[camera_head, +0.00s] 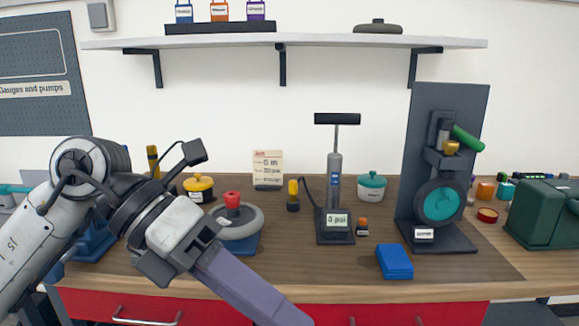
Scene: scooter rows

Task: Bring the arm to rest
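My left arm comes in from the left, and its gripper (192,250) hangs over the front left of the workbench (290,275). A long grey-purple bar (245,287) runs from the gripper down to the right, past the bench's front edge and out of the bottom of the picture. I cannot tell whether this bar is a finger or a held thing, nor whether the gripper is open or shut. My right arm and gripper are not in view.
Behind my gripper stand a round grey disc with a red knob (232,199) and a yellow-lidded pot (199,187). A pump (335,185), a blue block (394,262) and a dark stand with a teal wheel (440,204) stand further right. The front middle is clear.

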